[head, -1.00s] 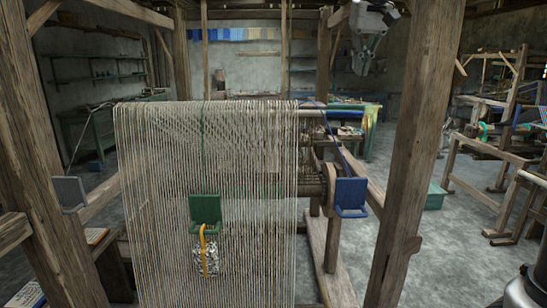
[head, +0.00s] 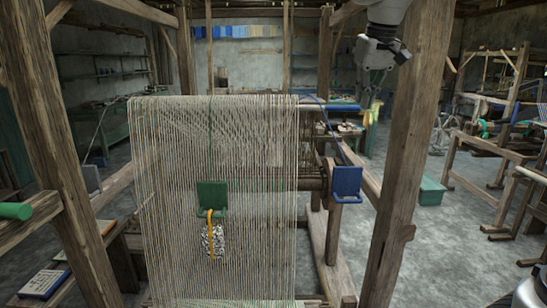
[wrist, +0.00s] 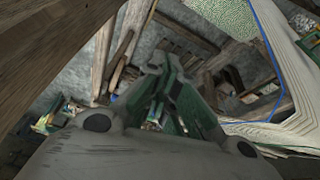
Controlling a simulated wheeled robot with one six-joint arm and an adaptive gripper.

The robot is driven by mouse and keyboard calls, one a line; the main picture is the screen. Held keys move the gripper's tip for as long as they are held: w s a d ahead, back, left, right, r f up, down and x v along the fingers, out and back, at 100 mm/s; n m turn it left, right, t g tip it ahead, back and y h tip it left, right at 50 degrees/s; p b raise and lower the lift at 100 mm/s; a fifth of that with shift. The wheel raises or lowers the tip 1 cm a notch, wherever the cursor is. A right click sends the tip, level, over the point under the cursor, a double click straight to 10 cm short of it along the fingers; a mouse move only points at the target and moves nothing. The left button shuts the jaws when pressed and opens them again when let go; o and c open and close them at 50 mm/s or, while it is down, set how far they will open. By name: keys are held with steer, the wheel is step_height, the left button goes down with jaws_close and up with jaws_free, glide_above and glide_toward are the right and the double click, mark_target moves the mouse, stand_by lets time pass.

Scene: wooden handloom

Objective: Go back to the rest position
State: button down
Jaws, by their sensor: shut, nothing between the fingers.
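My gripper (head: 371,93) hangs at the upper right in the head view, beside the right front post of the loom and above the level of the warp's top edge. It is shut and holds nothing. In the wrist view, my gripper's fingers (wrist: 170,95) show close together in the middle. The loom's warp (head: 160,150) hangs as a wide sheet of pale threads in the head view. The warp's edge with a blue cord also shows at the right of the wrist view (wrist: 300,85).
A wooden post (head: 408,160) stands just right of my gripper. A green block (head: 212,197) with an orange hook and speckled weight hangs at the warp. A blue block (head: 347,182) hangs on a cord at the right. Open floor (head: 460,245) lies further right.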

steer(key=s+d+f, duration=0.4)
steer(key=s+f, duration=0.1)
steer(key=s, duration=0.4)
steer(key=s+d+f+m, duration=0.1)
steer(key=s+d+f, duration=0.4)
steer(key=s, duration=0.3)
steer(key=s+d+f+m, duration=0.1)
steer(key=s+d+f, duration=0.4)
steer(key=s, duration=0.4)
steer(key=shift+s+f+t, duration=0.3)
steer(key=shift+f+t, duration=0.1)
steer(key=shift+f, duration=0.1)
